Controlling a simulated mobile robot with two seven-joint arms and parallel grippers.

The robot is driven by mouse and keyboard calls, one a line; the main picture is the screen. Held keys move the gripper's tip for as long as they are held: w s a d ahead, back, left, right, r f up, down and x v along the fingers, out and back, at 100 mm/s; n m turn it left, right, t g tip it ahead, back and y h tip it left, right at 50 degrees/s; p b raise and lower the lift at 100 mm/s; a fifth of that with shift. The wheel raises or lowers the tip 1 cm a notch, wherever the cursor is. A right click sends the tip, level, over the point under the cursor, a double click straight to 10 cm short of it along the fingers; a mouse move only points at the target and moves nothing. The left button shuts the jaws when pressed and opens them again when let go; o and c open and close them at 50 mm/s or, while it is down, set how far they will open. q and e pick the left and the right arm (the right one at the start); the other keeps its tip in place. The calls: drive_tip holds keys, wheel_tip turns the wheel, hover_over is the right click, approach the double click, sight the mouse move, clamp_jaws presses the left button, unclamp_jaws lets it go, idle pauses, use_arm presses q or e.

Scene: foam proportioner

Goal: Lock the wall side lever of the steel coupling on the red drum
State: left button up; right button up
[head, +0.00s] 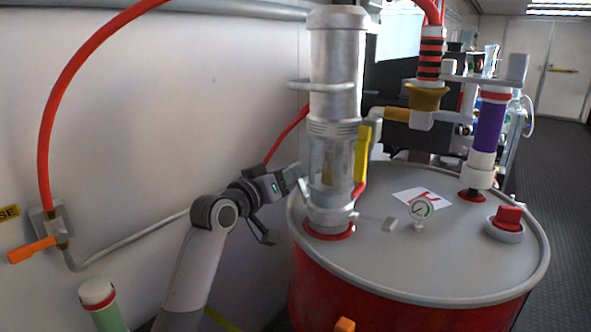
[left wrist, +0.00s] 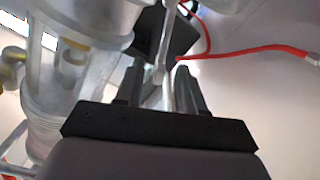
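The red drum (head: 400,285) has a grey lid (head: 390,262). The steel coupling (head: 330,214) stands on the lid's left part, under a clear cylinder. Its wall side lever (head: 303,187) is a silver bar tilted up and toward the wall. The opposite lever (head: 378,223) sticks out low to the right. My left gripper (head: 283,208) is on the wall side of the coupling, fingers apart. In the left wrist view a pale bar, apparently the lever (left wrist: 164,55), runs between or just beyond the fingers (left wrist: 160,90); contact cannot be told. My right gripper is not in view.
A yellow handle (head: 362,152) is beside the cylinder. A red hose (head: 52,110) and a grey pipe (head: 140,240) run along the wall. The aisle at right is clear.

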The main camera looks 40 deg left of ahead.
use_arm(q)
drive_tip(key=shift+w, duration=1.65)
clamp_jaws()
drive_tip(key=shift+d+r+m+p, duration=0.25)
drive_tip(key=shift+m+p, duration=0.15)
drive_tip(key=shift+p, duration=0.35)
drive_tip(key=shift+d+m+p, duration=0.25)
drive_tip(key=shift+m+p, duration=0.15)
drive_tip(key=shift+p, duration=0.1)
unclamp_jaws()
